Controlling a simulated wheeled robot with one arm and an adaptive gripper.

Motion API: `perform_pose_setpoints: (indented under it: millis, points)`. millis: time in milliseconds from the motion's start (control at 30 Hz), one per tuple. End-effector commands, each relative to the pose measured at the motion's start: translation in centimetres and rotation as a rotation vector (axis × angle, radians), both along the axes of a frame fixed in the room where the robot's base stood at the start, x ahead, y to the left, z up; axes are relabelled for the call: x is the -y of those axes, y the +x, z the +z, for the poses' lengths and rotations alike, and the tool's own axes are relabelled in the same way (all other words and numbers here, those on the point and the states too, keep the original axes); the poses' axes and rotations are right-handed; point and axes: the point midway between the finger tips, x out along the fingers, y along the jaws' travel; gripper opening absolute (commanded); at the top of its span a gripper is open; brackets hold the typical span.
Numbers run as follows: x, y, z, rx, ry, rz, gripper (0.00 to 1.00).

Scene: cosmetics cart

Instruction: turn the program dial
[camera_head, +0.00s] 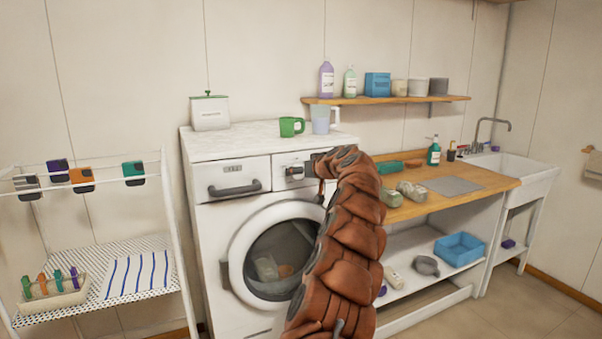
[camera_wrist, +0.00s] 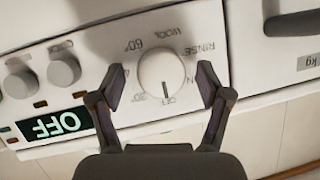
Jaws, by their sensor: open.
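The program dial (camera_wrist: 165,68) is a round white knob on the washer's control panel (camera_wrist: 185,23). In the wrist view its dark pointer mark faces the OFF label at the bottom. My gripper (camera_wrist: 160,84) is open, with one dark finger on each side of the dial. Gaps show between the fingers and the knob, so it is not gripped. A display (camera_wrist: 62,124) reads OFF, upside down. In the head view my arm hides most of the panel on the white washing machine (camera_head: 218,222).
Two smaller knobs (camera_wrist: 63,69) sit left of the dial in the wrist view. A dark drawer handle (camera_wrist: 294,23) is on the right. A wooden counter (camera_head: 455,199) is to the right.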

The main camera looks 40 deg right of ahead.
Motion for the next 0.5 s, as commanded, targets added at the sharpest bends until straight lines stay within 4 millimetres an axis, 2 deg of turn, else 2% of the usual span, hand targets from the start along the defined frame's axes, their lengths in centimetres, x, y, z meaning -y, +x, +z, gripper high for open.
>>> perform_pose_setpoints:
  millis: [200, 500]
  points:
    - [0.0, -0.01, 0.04, 0.001, 0.0, 0.0, 0.76]
    - [-0.01, -0.02, 0.04, 0.001, 0.0, 0.0, 0.45]
